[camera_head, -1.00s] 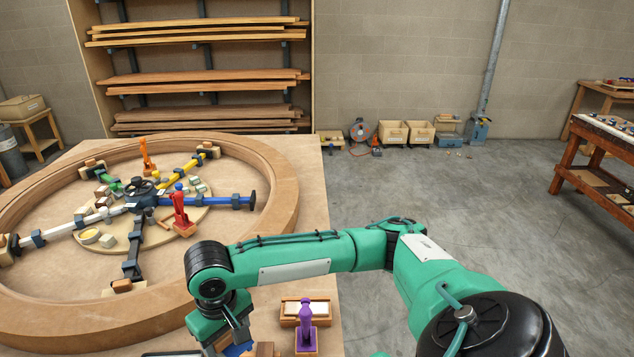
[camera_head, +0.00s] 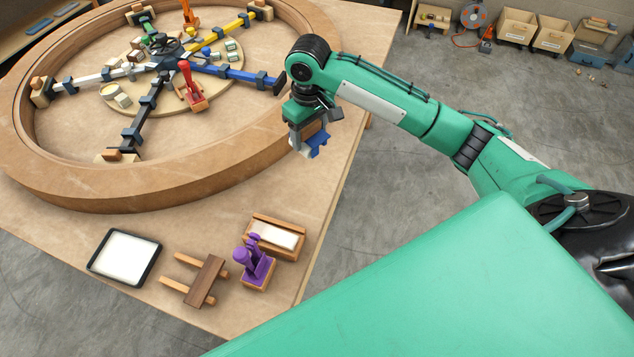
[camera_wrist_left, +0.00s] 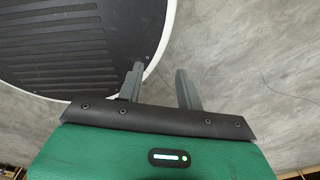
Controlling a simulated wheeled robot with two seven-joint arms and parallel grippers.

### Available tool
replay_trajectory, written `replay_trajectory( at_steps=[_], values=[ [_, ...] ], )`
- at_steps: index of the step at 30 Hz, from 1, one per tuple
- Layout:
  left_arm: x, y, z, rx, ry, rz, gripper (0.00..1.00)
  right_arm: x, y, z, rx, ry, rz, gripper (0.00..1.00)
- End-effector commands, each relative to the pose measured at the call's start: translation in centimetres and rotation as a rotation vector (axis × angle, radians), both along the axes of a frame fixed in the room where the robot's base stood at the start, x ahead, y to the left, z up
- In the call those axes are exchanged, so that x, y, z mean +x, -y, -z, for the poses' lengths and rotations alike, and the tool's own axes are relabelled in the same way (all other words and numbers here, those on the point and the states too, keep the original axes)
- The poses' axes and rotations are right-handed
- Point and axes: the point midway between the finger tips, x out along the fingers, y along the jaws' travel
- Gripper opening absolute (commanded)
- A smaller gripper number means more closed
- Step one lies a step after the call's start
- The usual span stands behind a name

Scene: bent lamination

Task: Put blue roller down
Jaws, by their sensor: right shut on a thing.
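The blue roller (camera_head: 318,142) is mostly hidden by my right gripper (camera_head: 308,143), which is shut on it just beside the right outer side of the big wooden ring (camera_head: 190,185). I cannot tell whether the roller touches the ring or the table. My left gripper (camera_wrist_left: 160,70) shows only in the left wrist view. Its two fingers are apart with nothing between them, above the grey floor.
On the table's near part stand a black-rimmed tray (camera_head: 98,266), a wooden rack (camera_head: 207,280), a purple clamp (camera_head: 254,262) and a wooden box with a white top (camera_head: 276,236). Inside the ring are coloured arms and a red clamp (camera_head: 191,88). Bare table lies between.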

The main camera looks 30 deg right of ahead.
Motion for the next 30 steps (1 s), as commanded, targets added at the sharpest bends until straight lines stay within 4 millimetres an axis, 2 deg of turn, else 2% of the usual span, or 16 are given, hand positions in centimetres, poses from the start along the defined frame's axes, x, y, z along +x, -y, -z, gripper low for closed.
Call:
replay_trajectory(
  at_steps=[3,8,14,22,27,30],
  values=[
    [0.3,-0.6,0.5,0.006,0.002,-0.003,0.36,1.3,1.1,0.6,0.006,-0.013,-0.042,0.44],
    [0.4,-1.3,0.2,0.014,0.003,-0.004,0.36,1.8,1.7,1.9,0.007,-0.022,-0.068,0.44],
    [0.3,-1.4,-1.0,0.016,0.003,-0.001,0.36,1.6,1.7,6.7,0.006,-0.026,-0.069,0.44],
    [0.3,-0.3,-2.3,0.003,0.004,0.002,0.36,1.7,1.6,13.7,0.006,-0.022,-0.067,0.44],
    [0.4,-0.2,-2.7,0.001,0.004,0.002,0.36,1.7,1.6,16.3,0.007,-0.019,-0.068,0.44],
    [0.4,-0.2,-2.7,0.002,0.005,0.002,0.36,1.8,1.6,17.0,0.006,-0.019,-0.069,0.44]
  ],
)
